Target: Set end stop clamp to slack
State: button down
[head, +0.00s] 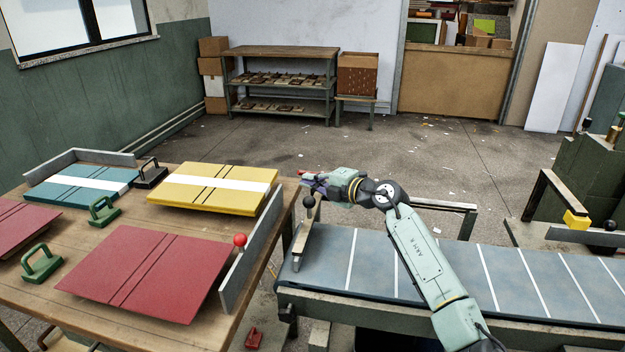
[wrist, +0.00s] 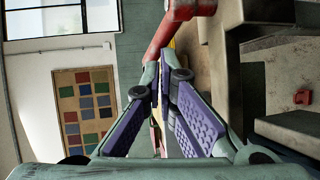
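The end stop clamp appears to be the red handle at my fingertips; its tip shows in the head view (head: 301,173). In the wrist view the red bent handle (wrist: 165,32) runs from the top edge down to the fingertips, and its lower end is close to them. My gripper (head: 309,180) is over the left end of the conveyor. In the wrist view my gripper (wrist: 161,72) has its purple-padded fingers drawn together with only a thin slit between them. I cannot tell whether they touch the handle. The clamp's base is largely hidden.
A wooden upright with a black knob (head: 308,201) stands at the end of the blue-grey conveyor belt (head: 375,270), just below my gripper. A table (head: 145,232) with coloured boards, green handles and a red-knobbed fence (head: 254,250) lies left. Open floor lies behind.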

jog(key=shift+a+r, duration=0.15)
jog(key=shift+a, duration=0.05)
